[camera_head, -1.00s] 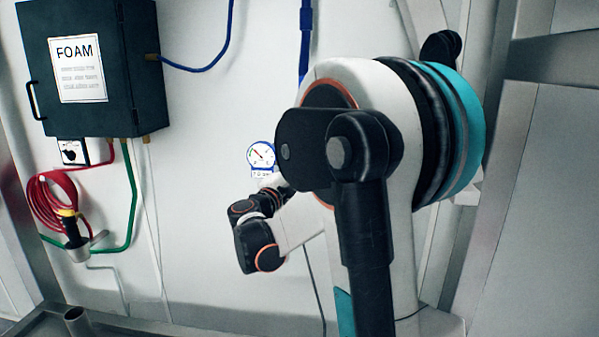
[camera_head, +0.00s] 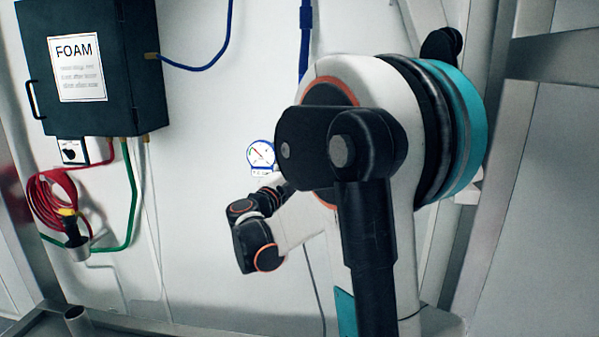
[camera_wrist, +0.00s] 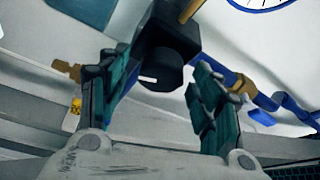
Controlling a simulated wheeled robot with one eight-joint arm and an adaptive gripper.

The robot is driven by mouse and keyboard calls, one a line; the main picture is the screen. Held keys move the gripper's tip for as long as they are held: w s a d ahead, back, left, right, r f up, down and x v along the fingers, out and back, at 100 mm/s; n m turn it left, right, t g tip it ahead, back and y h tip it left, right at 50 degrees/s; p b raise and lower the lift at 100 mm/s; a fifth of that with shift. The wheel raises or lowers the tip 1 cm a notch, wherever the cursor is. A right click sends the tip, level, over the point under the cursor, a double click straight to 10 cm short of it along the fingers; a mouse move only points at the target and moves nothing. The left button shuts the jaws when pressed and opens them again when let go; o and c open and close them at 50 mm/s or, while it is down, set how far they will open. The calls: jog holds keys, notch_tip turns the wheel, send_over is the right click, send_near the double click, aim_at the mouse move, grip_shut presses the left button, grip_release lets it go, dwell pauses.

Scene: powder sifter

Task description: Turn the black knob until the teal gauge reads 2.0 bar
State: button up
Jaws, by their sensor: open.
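The black knob (camera_wrist: 158,75) with a white pointer line sits under a dark valve body in the wrist view. My gripper (camera_wrist: 163,70) is open, with one teal-and-dark finger on each side of the knob. I cannot tell whether the fingers touch it. A blue-rimmed round gauge (camera_head: 261,155) with a white face hangs on the wall in the head view, beside my arm. Its needle is too small to read. Part of a gauge face (camera_wrist: 262,3) shows at the top of the wrist view, its needle cut off. The knob is hidden behind my arm in the head view.
Brass fittings (camera_wrist: 240,86) and blue hose (camera_wrist: 285,103) flank the valve. At the left of the head view are a dark FOAM box (camera_head: 95,70), a coiled red hose (camera_head: 42,200) and a small dial box (camera_head: 72,151). The wall between is mostly bare.

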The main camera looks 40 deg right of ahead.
jog(key=v, duration=1.1)
jog(key=shift+a, duration=0.3)
jog(key=shift+s, duration=0.1)
jog(key=w+a+r+n+t+y+b, duration=0.2)
jog(key=a+n+t+y+b, duration=0.1)
jog(key=a+n+t+y, duration=0.5)
jog(key=w+a+r+n+t+y+b, duration=0.2)
jog(key=a+n+t+y, duration=0.35)
jog(key=a+n, duration=0.5)
jog(key=s+a+f+n+g+y+b, duration=0.35)
jog(key=s+a+f+n+y, duration=0.3)
jog(key=a+f, duration=0.35)
jog(key=s+d+f+n+g+h+b, duration=0.1)
jog(key=s+d+f+n+g+b, duration=0.1)
jog(key=s+f+g, duration=0.7)
jog(key=s+d+f+n, duration=0.1)
jog(key=s+f, duration=0.7)
jog(key=f, duration=0.1)
jog(key=shift+f, duration=0.25)
